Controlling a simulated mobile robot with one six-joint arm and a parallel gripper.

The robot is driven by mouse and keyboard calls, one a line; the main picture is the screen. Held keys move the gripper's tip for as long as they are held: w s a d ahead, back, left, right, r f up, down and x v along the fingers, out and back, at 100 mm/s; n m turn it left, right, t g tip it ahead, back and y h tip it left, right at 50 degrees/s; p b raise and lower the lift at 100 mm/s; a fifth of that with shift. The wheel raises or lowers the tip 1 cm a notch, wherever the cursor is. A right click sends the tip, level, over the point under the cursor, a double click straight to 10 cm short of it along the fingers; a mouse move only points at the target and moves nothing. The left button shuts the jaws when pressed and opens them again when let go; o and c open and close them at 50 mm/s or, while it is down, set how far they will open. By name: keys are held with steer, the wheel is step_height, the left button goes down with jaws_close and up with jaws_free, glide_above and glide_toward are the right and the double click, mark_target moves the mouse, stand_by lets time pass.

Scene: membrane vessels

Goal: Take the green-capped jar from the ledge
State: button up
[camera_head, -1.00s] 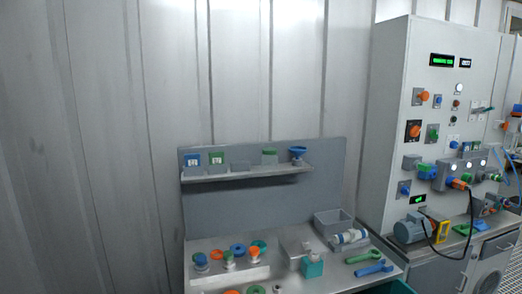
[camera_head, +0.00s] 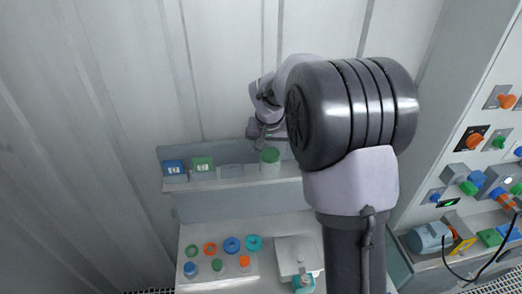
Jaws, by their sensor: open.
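The green-capped jar (camera_head: 270,168) stands upright on the ledge (camera_head: 225,183), toward the right part that I can see. Its green top faces up and its body looks pale green. My gripper (camera_head: 262,143) is just above and behind the jar in the picture, small and dark against the wall. It is open, and nothing shows between its fingers. I cannot tell whether a finger touches the jar. My arm covers the ledge to the right of the jar.
The workbench (camera_head: 215,283) below holds coloured rings and small capped pieces. A control cabinet (camera_head: 455,150) stands at the right.

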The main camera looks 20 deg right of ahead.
mark_target(270, 155)
steer(key=x, duration=0.7)
steer(key=shift+w+d, duration=0.15)
steer(key=shift+w, duration=0.1)
steer(key=p+x, duration=0.1)
steer(key=x, duration=0.5)
steer(key=shift+w+p, duration=0.15)
steer(key=shift+p, duration=0.15)
steer(key=shift+r, duration=0.15)
steer(key=shift+s, duration=0.2)
steer(key=shift+c, duration=1.3)
steer(key=c, duration=1.2)
